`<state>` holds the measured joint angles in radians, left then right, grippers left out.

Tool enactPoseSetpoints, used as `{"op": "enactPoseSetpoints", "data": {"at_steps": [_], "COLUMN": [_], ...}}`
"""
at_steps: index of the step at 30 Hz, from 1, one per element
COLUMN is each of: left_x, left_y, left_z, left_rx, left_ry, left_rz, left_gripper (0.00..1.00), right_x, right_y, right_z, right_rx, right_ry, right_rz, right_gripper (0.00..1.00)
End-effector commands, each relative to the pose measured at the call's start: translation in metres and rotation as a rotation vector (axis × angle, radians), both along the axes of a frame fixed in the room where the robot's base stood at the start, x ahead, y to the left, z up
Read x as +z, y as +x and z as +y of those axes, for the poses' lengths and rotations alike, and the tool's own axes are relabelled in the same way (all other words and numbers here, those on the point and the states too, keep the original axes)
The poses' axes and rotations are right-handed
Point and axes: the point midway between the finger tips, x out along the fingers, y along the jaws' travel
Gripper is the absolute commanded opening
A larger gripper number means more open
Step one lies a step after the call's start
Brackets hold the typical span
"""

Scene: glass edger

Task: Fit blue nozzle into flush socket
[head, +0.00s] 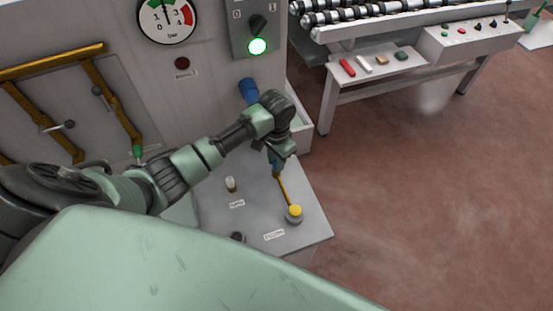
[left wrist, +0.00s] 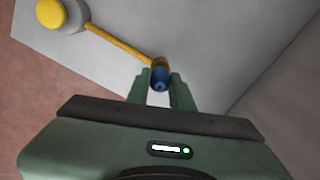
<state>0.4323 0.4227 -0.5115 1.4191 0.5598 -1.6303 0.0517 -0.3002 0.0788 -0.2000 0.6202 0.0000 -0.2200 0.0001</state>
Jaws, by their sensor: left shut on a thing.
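My left gripper (head: 277,160) is shut on the blue nozzle (left wrist: 161,77), above the grey shelf at the machine's front. The nozzle sits between the two fingertips in the left wrist view. A yellow hose or rod (head: 284,190) runs from it to a round grey fitting with a yellow cap (head: 294,212). A fitting with a pale top (head: 230,184) stands left of the gripper behind a small label (head: 237,203). A dark fitting (head: 238,237) sits nearer me. The label lettering is too small to read surely, so I cannot tell which is the flush socket. My right gripper is not in view.
A blue cylinder (head: 248,90) juts out beside my arm. Yellow pipes (head: 110,100) run at left. A roller table (head: 390,50) stands beyond open floor.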

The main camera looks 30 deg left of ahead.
Motion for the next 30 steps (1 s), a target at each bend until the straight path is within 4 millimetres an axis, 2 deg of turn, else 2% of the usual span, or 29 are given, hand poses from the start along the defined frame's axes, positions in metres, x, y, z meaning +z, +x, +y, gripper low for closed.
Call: {"op": "enactPoseSetpoints", "data": {"at_steps": [19, 20, 22, 23, 30], "left_x": [-0.017, -0.017, -0.016, -0.016, -0.016], "left_y": [0.0, 0.0, 0.0, 0.0, 0.0], "left_z": [0.0, 0.0, 0.0, 0.0, 0.0], "left_rx": [0.0, 0.0, 0.0, 0.0, 0.0], "left_ry": [0.0, 0.0, 0.0, 0.0, 0.0], "left_rz": [0.0, 0.0, 0.0, 0.0, 0.0], "left_gripper": [0.0, 0.25, 0.44, 0.48, 0.48], "right_x": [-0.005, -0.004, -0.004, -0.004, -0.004], "right_y": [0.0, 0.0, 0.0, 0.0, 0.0], "right_z": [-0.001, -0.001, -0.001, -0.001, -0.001], "right_rx": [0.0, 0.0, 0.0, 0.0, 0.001], "right_ry": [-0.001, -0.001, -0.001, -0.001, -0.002], "right_rz": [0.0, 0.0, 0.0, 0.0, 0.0], "right_gripper": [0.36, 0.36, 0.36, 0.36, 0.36]}}
